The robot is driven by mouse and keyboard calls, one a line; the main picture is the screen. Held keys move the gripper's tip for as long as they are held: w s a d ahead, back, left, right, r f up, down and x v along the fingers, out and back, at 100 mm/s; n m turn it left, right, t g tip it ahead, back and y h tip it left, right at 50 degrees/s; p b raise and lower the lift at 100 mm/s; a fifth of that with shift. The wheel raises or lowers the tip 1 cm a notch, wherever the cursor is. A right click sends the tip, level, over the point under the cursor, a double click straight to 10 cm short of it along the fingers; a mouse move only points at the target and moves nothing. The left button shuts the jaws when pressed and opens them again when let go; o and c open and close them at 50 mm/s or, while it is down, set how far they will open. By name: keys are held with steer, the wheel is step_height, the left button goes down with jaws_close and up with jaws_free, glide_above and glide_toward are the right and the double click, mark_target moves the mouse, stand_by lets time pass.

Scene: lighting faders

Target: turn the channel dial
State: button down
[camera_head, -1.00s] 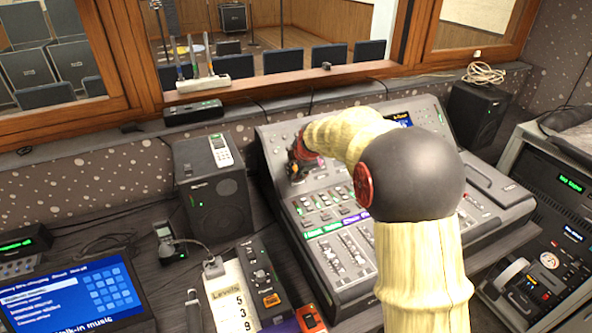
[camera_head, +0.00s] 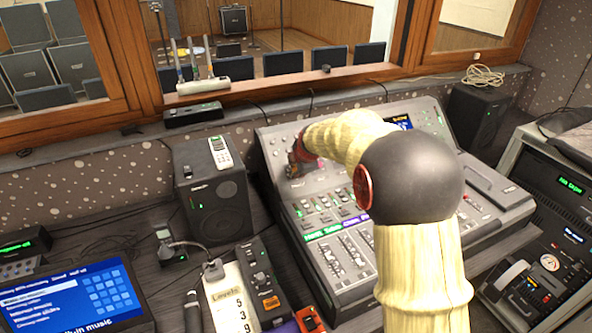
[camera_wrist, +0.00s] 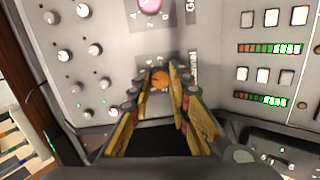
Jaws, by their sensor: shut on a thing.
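The mixing console (camera_head: 285,185) stands in the middle of the head view, below the window. My gripper (camera_head: 303,160) is at the console's upper left panel, where my own arm hides part of the surface. In the wrist view my gripper (camera_wrist: 160,80) has its two yellowish fingers closed in around an orange dial (camera_wrist: 160,79), one finger on each side. The dial sits on the grey panel and is gripped near the fingertips. Lettering beside it is too blurred to read. A pink dial (camera_wrist: 152,5) shows farther up the panel, apart from the fingers.
Rows of small white knobs (camera_wrist: 64,55) lie left of the fingers; white buttons (camera_wrist: 265,75) and level lights lie right. A black speaker (camera_head: 212,190) stands left of the console.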

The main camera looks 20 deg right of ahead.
steer(key=shift+m, duration=0.4)
steer(key=m+p, duration=0.1)
steer(key=m, duration=0.3)
steer(key=shift+m+y, duration=0.3)
steer(key=m, duration=0.6)
steer(key=shift+d+y, duration=0.15)
steer(key=shift+y, duration=0.15)
steer(key=m, duration=0.6)
steer(key=shift+y+p, duration=0.3)
steer(key=m, duration=0.5)
steer(key=shift+d+f+m, duration=0.1)
steer(key=shift+m, duration=0.2)
steer(key=c, duration=1.8)
jaws_free()
steer(key=shift+o, duration=0.7)
